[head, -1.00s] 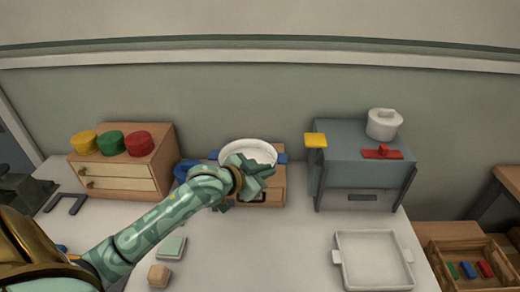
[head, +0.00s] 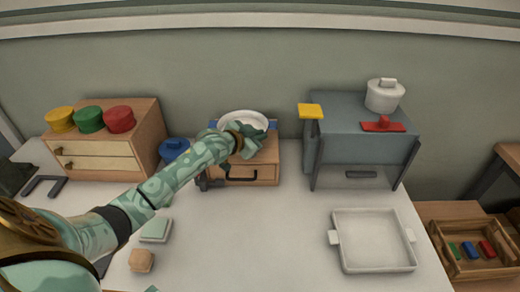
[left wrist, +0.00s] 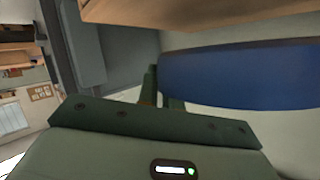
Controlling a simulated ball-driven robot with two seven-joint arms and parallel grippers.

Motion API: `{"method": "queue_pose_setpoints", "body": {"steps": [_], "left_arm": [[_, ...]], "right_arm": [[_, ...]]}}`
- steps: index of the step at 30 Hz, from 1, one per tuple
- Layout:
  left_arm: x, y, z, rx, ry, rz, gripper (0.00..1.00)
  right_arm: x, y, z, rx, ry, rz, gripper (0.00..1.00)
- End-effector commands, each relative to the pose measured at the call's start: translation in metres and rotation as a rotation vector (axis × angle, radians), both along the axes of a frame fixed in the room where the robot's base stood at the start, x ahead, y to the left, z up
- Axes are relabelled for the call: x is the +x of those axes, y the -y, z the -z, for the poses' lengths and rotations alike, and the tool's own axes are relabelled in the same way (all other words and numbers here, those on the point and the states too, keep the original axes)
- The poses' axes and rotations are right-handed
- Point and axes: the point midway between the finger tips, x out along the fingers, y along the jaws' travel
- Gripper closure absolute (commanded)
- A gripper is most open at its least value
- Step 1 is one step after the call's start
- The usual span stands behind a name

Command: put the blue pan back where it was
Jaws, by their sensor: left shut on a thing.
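A round pan with a white inside and blue side handles (head: 244,120) is at the top of a small wooden drawer box (head: 262,170) at the back middle of the table. My left gripper (head: 250,141) is at the pan's front and hides part of it. It is shut on the pan. In the left wrist view, a wide blue surface (left wrist: 240,75) lies right beside the fingertips (left wrist: 160,88). I cannot tell whether the pan touches the box. A blue knobbed lid or pot (head: 174,149) stands left of the box. My right gripper is not in view.
A drawer cabinet (head: 95,160) with yellow, green and red tins stands at the left. A grey oven (head: 360,150) with a white pot (head: 384,95) stands right. A white tray (head: 374,263) lies front right. The table's middle is clear.

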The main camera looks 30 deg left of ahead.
Motion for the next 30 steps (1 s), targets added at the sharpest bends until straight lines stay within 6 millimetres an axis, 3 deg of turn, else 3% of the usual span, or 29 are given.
{"method": "queue_pose_setpoints", "body": {"steps": [5,11,22,24,30], "left_arm": [[0.008,-0.005,0.010,0.001,0.004,-0.001,1.00],[0.009,-0.005,0.041,-0.001,0.001,-0.001,1.00],[0.008,-0.005,0.042,0.002,0.004,0.000,1.00],[0.008,-0.005,0.042,0.001,0.001,0.000,0.74],[0.008,-0.005,0.042,0.001,0.001,0.000,0.71]], "right_arm": [[-0.003,0.000,0.008,0.000,-0.006,-0.001,0.32],[-0.009,0.004,0.022,-0.004,-0.019,-0.003,0.32],[-0.010,0.008,0.022,-0.010,-0.020,-0.006,0.32],[-0.009,0.008,0.021,-0.010,-0.020,-0.006,0.32],[-0.009,0.008,0.021,-0.010,-0.020,-0.005,0.32]]}}
